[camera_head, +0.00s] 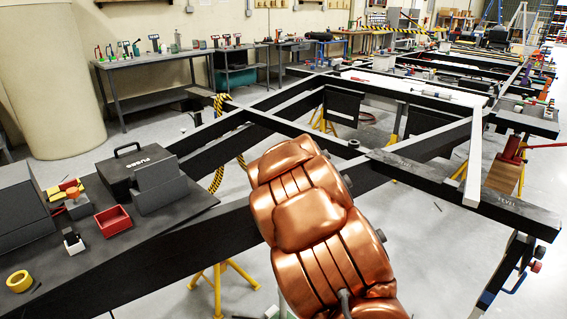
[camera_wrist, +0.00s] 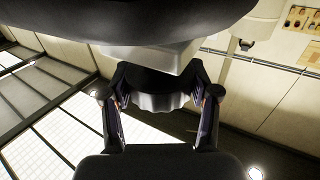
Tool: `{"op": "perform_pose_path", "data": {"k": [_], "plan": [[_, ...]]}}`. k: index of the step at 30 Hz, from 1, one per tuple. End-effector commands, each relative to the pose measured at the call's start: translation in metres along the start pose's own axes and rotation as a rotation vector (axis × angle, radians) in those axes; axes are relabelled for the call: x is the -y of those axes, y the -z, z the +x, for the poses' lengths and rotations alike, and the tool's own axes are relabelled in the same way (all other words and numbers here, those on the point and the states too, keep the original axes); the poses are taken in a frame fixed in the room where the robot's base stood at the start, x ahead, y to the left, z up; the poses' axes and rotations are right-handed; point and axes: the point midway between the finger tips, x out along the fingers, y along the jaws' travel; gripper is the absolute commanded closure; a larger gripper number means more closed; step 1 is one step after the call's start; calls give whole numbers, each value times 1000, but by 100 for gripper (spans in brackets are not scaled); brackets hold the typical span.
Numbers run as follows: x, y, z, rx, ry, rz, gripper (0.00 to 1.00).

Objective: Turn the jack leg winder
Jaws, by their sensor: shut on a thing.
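In the wrist view, the two dark fingers of my gripper (camera_wrist: 160,92) close around a grey ribbed part (camera_wrist: 162,103) below a pale block. I cannot tell for sure whether this is the jack leg winder. In the head view, my copper arm fills the lower middle and hides my gripper and whatever it holds. The dark chassis (camera_head: 300,131) stretches away to the right on yellow stands. A dark leg with blue and red ends (camera_head: 513,268) hangs under its near right corner. No winder can be clearly made out there.
A dark worktop at left carries a black case (camera_head: 135,170), a red tray (camera_head: 113,221) and a yellow tape roll (camera_head: 19,281). A red jack (camera_head: 512,150) stands by the right beam. A pale bar (camera_head: 474,150) lies along the frame. Floor at far right is clear.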

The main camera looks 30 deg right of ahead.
Motion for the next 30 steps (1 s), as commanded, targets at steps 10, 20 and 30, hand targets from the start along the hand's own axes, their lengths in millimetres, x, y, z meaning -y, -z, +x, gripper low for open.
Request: {"op": "perform_pose_path", "data": {"k": [10, 20, 30], "plan": [[-1, -1, -1, 4, -4, 2, 36], [0, -2, -1, 5, -2, 1, 14], [-1, 8, 0, 4, -3, 1, 14]]}}
